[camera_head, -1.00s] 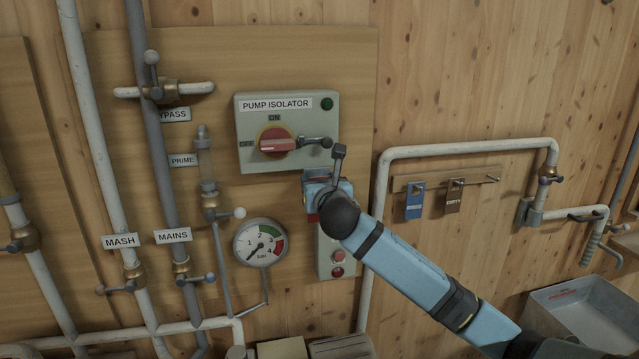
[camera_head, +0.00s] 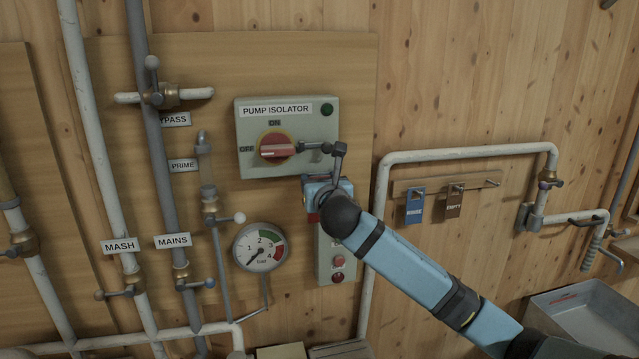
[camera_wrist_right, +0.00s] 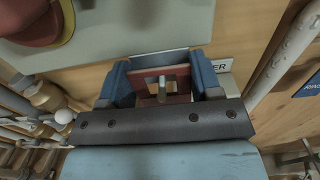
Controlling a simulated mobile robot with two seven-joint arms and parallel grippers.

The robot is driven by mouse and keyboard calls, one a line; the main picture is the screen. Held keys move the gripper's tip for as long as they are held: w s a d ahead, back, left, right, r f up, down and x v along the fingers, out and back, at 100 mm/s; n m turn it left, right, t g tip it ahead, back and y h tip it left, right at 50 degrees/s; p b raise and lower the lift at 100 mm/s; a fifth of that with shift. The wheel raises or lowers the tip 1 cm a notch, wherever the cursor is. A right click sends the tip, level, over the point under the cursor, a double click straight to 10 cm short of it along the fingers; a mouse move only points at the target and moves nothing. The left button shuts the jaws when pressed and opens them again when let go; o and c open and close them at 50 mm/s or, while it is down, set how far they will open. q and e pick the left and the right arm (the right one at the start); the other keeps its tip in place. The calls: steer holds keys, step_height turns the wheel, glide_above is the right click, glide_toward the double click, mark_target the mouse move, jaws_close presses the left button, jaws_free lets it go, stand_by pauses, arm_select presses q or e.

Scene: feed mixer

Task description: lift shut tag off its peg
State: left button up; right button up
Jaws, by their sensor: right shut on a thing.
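The shut tag (camera_wrist_right: 147,83) is a dull red plate with a square opening, seen in the right wrist view between my fingers. A pale grey peg (camera_wrist_right: 167,83) shows in that opening; I cannot tell whether it is still through the tag. My right gripper (camera_wrist_right: 163,83) is shut on the tag, with a blue finger at each side. In the head view my right gripper (camera_head: 320,184) is just under the pump isolator box, and a red edge of the tag (camera_head: 313,217) shows below it. My left gripper is not in view.
The pump isolator (camera_head: 250,160) is directly above the gripper. A push-button box (camera_head: 338,245) is below. A white pipe (camera_head: 381,195) runs close on the right; beyond it blue (camera_head: 414,207) and brown (camera_head: 453,205) tags hang on a rail. A gauge (camera_head: 260,247) is lower left.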

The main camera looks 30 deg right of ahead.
steer(key=v, duration=0.9)
stand_by(1.0)
